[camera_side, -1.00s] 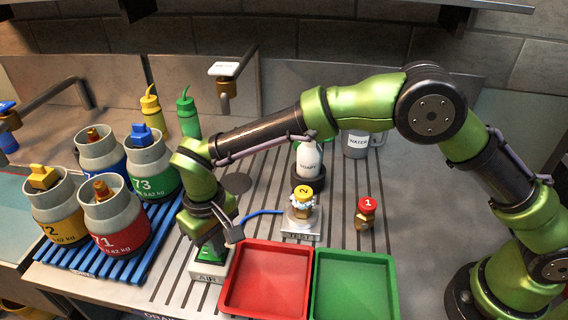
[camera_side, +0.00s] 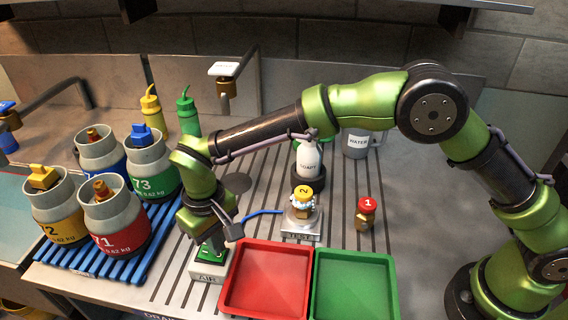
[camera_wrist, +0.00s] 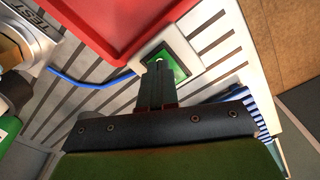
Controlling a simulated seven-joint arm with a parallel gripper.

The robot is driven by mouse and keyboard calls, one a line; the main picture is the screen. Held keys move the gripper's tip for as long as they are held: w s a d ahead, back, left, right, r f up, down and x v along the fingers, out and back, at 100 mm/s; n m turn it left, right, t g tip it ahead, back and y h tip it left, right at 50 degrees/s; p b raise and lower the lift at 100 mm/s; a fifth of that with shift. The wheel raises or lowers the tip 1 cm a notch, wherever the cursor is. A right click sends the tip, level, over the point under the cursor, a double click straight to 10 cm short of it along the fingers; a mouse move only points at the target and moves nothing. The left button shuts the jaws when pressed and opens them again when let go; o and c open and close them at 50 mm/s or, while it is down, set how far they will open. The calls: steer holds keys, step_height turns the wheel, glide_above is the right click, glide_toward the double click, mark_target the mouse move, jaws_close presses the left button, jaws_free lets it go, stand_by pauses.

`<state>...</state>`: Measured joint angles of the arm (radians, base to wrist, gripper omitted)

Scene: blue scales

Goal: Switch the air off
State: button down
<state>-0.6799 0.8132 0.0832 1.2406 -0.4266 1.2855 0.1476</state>
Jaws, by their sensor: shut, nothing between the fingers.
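The air switch (camera_side: 205,277) is a white box marked AIR with a green top, at the front of the grooved worktop, left of the red tray. Its green face (camera_wrist: 178,66) also shows in the wrist view, partly hidden by my fingers. My gripper (camera_wrist: 158,66) is shut and empty, with its fingertips over the near edge of the green face. In the side view my gripper (camera_side: 211,243) is just above the box; I cannot tell whether it touches. A yellow-capped valve 2 (camera_side: 303,197) stands on the TEST stand (camera_side: 301,237), with whitish foam around it and a blue hose (camera_side: 262,212).
The red tray (camera_side: 232,301) and green tray (camera_side: 390,305) lie right of the switch. Numbered gas cylinders (camera_side: 114,225) stand in a blue rack (camera_side: 146,254) to the left. A red-capped valve 1 (camera_side: 366,212), soap bottle (camera_side: 308,160) and WATER mug (camera_side: 356,145) stand farther back.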

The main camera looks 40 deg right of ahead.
steer(key=shift+r, duration=2.8)
